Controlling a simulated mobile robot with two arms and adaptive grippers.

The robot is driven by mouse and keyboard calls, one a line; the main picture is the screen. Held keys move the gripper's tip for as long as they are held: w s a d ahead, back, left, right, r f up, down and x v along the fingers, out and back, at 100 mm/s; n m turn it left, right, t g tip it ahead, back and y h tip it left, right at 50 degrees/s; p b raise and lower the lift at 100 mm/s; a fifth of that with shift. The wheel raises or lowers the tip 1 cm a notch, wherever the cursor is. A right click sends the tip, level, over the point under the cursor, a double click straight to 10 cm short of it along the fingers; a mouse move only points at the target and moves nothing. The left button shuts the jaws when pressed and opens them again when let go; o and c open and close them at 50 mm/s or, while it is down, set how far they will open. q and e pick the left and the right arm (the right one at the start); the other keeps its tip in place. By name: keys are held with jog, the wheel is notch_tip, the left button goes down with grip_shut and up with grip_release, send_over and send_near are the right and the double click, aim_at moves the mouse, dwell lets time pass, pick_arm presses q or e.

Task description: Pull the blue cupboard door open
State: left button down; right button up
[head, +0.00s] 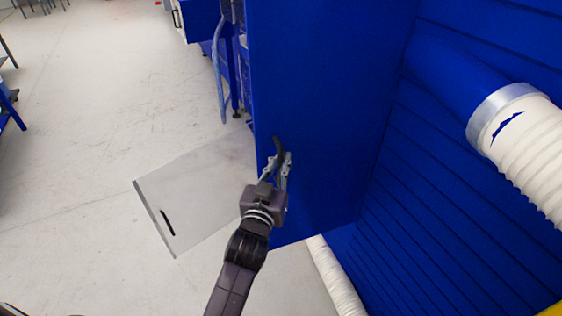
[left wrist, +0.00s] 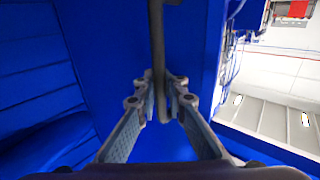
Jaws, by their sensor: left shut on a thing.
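The blue cupboard door (head: 325,90) is a tall flat panel in the middle of the head view. It also fills the middle of the left wrist view (left wrist: 110,60). Its dark, narrow bar handle (head: 279,146) is near the lower left edge; in the left wrist view the handle (left wrist: 156,45) runs down between the fingers. My left gripper (head: 276,165) is shut on this handle, with one finger on each side (left wrist: 163,90). The gripper partly hides the handle's lower part. I cannot tell how far the door stands open. My right gripper is not in view.
A light grey panel with a dark slot (head: 200,192) is left of my left gripper. A ribbed blue wall (head: 450,200) and a white ridged hose (head: 525,145) are at the right. Another white hose (head: 335,278) lies below the door. Pale floor (head: 100,100) is open at the left.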

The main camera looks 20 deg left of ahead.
pick_arm(q)
jog(key=c, duration=2.3)
grip_release()
jog(key=shift+a, duration=0.2)
jog(key=shift+o, duration=1.4)
jog(key=shift+s+a, duration=0.15)
jog(key=shift+s+d, duration=0.2)
jog(key=shift+s, duration=0.15)
jog(key=s, duration=0.6)
jog(key=shift+s, duration=0.4)
